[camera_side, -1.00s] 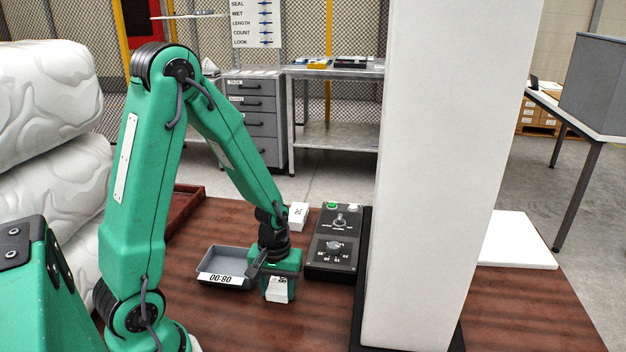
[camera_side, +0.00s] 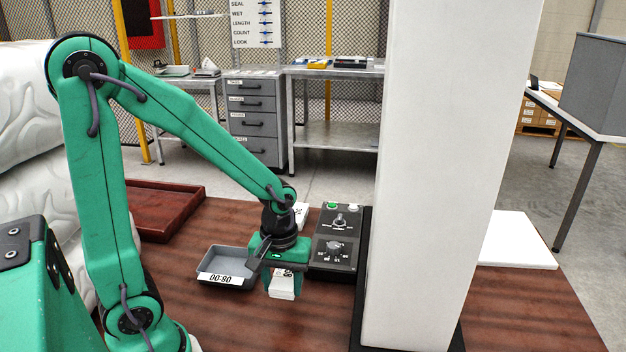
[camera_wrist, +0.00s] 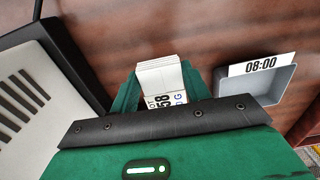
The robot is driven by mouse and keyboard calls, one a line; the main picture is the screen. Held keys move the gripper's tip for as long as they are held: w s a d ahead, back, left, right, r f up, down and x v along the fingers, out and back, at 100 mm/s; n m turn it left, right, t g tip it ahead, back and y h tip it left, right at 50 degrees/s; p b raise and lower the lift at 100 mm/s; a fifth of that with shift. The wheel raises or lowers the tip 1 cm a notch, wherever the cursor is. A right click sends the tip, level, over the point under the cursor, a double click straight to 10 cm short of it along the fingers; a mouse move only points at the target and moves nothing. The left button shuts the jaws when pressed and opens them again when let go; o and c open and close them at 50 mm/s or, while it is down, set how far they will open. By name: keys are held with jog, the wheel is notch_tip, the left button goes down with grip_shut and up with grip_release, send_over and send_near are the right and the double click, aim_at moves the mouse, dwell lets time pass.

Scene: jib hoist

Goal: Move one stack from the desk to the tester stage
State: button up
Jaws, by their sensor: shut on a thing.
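A white stack (camera_side: 283,284) of flat pieces with dark print is between the fingers of my gripper (camera_side: 282,282), just right of the grey tray in the side view. My gripper is shut on it. In the wrist view the stack (camera_wrist: 160,80) stands between the green fingers of my gripper (camera_wrist: 160,92). I cannot tell whether its bottom touches the desk (camera_side: 215,310). A second white stack (camera_side: 301,213) shows behind my wrist, partly hidden. I cannot make out the tester stage for certain.
A grey tray (camera_side: 243,277) labelled like 08:00 sits left of my gripper. A black control box (camera_side: 334,262) with knobs stands close behind right. A tall white column (camera_side: 435,180) on a black base blocks the right. A red-brown tray (camera_side: 150,228) lies at back left.

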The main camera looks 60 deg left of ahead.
jog(key=s+d+r, duration=0.1)
jog(key=d+r, duration=0.2)
jog(key=d, duration=0.2)
jog(key=shift+s, duration=0.35)
jog(key=shift+w, duration=0.1)
dwell(0.4)
jog(key=w+a+r+m, duration=0.2)
jog(key=w+a+m, duration=0.3)
jog(key=w+a, duration=0.7)
jog(key=w+a+m, duration=0.4)
jog(key=w+a, duration=0.4)
jog(key=a, duration=0.3)
jog(key=shift+w+f, duration=0.3)
jog(key=w+d, duration=1.2)
jog(key=shift+w+d, duration=0.35)
jog(key=shift+f, duration=1.75)
